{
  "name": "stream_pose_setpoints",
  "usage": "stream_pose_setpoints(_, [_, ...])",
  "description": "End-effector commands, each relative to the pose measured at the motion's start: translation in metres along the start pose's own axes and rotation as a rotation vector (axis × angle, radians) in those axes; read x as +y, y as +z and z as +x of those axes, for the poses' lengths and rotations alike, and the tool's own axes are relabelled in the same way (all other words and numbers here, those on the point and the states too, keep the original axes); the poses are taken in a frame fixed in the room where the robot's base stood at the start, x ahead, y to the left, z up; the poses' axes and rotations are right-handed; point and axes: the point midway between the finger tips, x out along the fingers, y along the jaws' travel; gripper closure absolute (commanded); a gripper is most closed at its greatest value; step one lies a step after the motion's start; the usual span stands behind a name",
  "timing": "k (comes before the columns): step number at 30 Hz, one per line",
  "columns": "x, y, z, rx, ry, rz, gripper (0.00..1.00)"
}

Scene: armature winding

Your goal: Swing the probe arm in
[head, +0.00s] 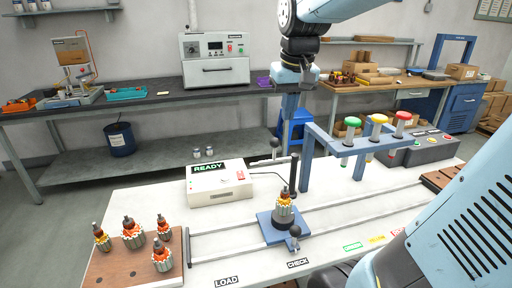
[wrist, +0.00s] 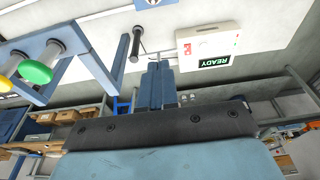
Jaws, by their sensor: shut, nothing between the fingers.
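The probe arm (head: 262,162) is a thin dark bar at a black upright post (head: 293,175), just right of the READY tester box (head: 220,183). A dark knob (head: 274,143) stands above the bar. The post also shows in the wrist view (wrist: 136,42). An armature (head: 284,207) stands upright on the blue carriage (head: 265,228) in front of the post. My gripper (head: 284,132) points down above the bar, close to the knob; I cannot tell if they touch. In the wrist view my gripper (wrist: 160,66) has its fingers together and empty.
A blue frame (head: 308,155) with green, yellow and red capped cylinders stands right of the post. Several armatures sit on a brown board (head: 105,268) at the front left. Rails (head: 345,205) cross the white table. A workbench (head: 150,93) runs behind.

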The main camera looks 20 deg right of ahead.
Motion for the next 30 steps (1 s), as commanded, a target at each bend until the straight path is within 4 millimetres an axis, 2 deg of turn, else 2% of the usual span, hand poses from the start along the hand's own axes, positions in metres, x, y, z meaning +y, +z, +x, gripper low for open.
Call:
stream_pose_setpoints(3, [0.000,-0.032,0.009,-0.068,0.000,0.000,1.00])
stream_pose_setpoints(11, [-0.001,-0.094,0.038,-0.212,0.000,-0.001,1.00])
stream_pose_setpoints(18, [-0.001,-0.147,0.079,-0.346,0.000,-0.001,1.00])
stream_pose_setpoints(24, [-0.002,-0.182,0.116,-0.444,0.000,-0.001,1.00])
stream_pose_setpoints(30, [-0.002,-0.200,0.139,-0.500,0.000,-0.001,1.00])
